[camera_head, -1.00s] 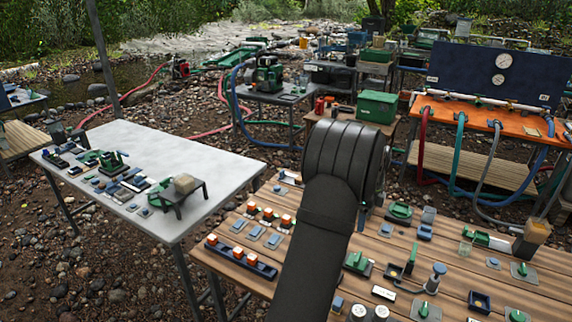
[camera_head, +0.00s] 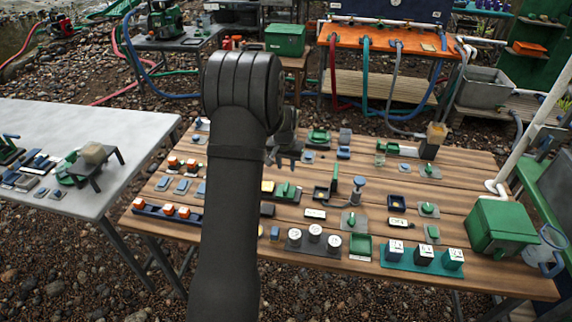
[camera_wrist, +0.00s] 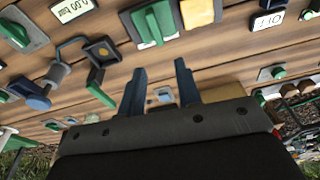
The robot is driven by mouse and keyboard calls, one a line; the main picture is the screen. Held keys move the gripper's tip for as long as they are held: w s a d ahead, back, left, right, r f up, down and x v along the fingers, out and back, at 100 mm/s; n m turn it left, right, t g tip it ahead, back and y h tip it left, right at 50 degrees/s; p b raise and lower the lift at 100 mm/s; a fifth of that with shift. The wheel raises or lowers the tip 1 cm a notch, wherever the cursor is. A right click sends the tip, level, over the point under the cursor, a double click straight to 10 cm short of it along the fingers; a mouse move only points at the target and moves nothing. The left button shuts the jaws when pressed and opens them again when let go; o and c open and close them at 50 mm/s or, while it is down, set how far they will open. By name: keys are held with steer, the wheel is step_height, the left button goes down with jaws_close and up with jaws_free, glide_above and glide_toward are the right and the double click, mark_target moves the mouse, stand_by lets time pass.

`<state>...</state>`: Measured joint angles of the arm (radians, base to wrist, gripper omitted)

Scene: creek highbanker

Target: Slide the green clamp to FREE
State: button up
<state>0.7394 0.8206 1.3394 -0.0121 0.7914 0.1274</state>
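My gripper (camera_head: 287,160) is above the wooden table, partly behind my arm in the head view. In the wrist view its two dark fingers (camera_wrist: 160,78) are apart, with nothing between them. Several green fittings are in view, and no FREE mark is legible, so I cannot tell which is the clamp. A green ridged piece (camera_head: 286,190) lies near the gripper beside a yellow block (camera_head: 267,186); this green piece also shows in the wrist view (camera_wrist: 154,22), beyond the fingertips. A green upright lever (camera_head: 335,178) stands to its right.
The wooden table (camera_head: 462,178) is crowded with small fittings. Orange-topped pieces (camera_head: 173,163) are at left, round gauges (camera_head: 314,233) in front, and a green box (camera_head: 500,225) at right. A pale table (camera_head: 95,135) stands apart on the left.

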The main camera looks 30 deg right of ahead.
mark_target(287, 185)
steer(key=shift+n, duration=0.4)
steer(key=shift+f, duration=4.65)
jaws_close()
steer(key=shift+s+d, duration=0.6)
jaws_free()
